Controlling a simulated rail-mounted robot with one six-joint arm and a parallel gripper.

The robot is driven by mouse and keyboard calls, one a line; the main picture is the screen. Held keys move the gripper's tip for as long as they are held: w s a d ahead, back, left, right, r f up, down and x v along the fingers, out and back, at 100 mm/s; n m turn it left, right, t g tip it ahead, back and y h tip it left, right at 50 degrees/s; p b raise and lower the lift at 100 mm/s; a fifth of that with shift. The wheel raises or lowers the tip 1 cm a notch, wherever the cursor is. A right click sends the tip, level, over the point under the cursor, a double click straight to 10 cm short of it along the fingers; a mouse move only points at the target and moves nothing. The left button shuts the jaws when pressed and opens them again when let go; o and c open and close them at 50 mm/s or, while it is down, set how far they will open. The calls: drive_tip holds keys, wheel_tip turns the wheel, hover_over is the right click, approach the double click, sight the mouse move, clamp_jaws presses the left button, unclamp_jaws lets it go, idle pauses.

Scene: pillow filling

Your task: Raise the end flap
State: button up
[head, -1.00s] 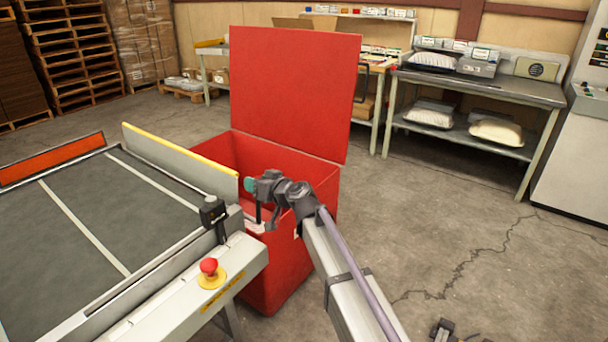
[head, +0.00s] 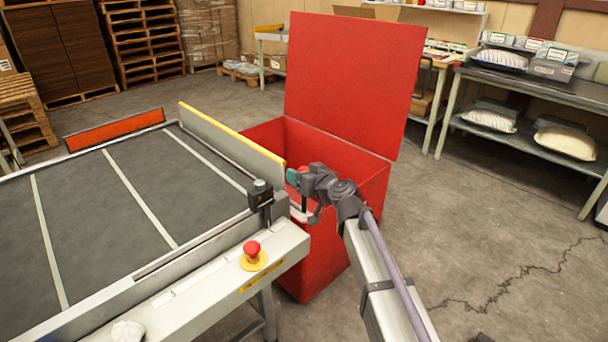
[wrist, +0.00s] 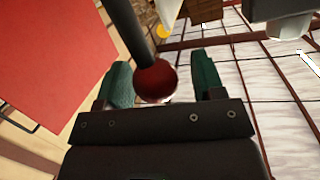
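The end flap (head: 228,146) is a grey panel with a yellow top edge. It stands upright across the right end of the dark conveyor belt (head: 130,205), beside the red bin. My gripper (head: 298,174) is at the bin's near side, just right of the flap's near end. In the wrist view, a dark red ball knob (wrist: 156,82) on a black rod lies between the green fingertips of my gripper (wrist: 165,80). The fingers are spread, with a gap visible on the knob's right; contact on the left is unclear. The rod's lower end is partly hidden in the head view.
The red bin (head: 330,240) stands open with its lid (head: 352,75) upright. A red stop button (head: 253,248) and a small black box (head: 261,194) sit on the conveyor's near side. A bench (head: 545,86) with pillows is at right. Floor is clear at front right.

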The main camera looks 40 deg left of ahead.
drive_tip(key=shift+o, duration=0.5)
drive_tip(key=shift+d, duration=0.15)
drive_tip(key=p+v, duration=0.2)
drive_tip(key=v, duration=0.8)
drive_tip(key=shift+d, duration=0.25)
